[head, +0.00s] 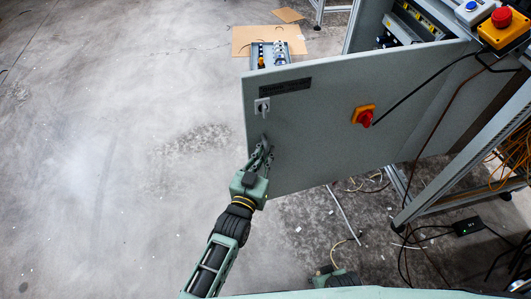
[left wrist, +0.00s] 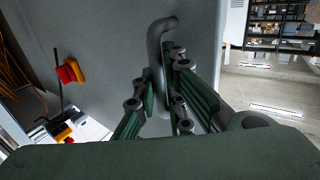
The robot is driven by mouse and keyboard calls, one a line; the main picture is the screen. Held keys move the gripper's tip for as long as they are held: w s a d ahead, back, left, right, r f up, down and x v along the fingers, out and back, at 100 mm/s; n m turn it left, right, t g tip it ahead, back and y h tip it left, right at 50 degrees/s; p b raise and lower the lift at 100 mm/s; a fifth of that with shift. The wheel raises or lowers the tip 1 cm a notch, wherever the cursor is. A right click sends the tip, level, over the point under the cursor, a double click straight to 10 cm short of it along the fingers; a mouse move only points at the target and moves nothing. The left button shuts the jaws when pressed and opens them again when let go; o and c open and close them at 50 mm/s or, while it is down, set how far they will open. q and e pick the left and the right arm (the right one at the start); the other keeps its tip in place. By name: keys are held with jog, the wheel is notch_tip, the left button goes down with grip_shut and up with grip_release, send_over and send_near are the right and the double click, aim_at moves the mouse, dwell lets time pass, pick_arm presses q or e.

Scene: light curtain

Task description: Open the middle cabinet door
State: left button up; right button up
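The grey cabinet door (head: 320,140) stands swung out from the cabinet frame, with part of the interior (head: 415,25) showing behind it. Near its free left edge is a bar handle, seen as a grey curved bar (left wrist: 157,40) in the left wrist view. My left gripper (head: 264,152) is at this handle below a small lock plate (head: 262,106). In the left wrist view its fingers (left wrist: 160,78) lie close on both sides of the bar and look closed on it; the bar's lower part is partly hidden.
A red and yellow rotary switch (head: 365,116) sticks out of the door. A yellow box with a red button (head: 502,22) sits on the cabinet top. Cables (head: 420,240) lie on the floor at right. Cardboard (head: 290,38) lies behind the door. The floor at left is clear.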

pick_arm(q)
jog(key=o, duration=0.5)
jog(key=shift+w+d+r, duration=0.15)
jog(key=shift+r, duration=0.35)
jog(key=shift+c, duration=0.2)
jog(key=v, duration=1.2)
jog(key=shift+f, duration=0.35)
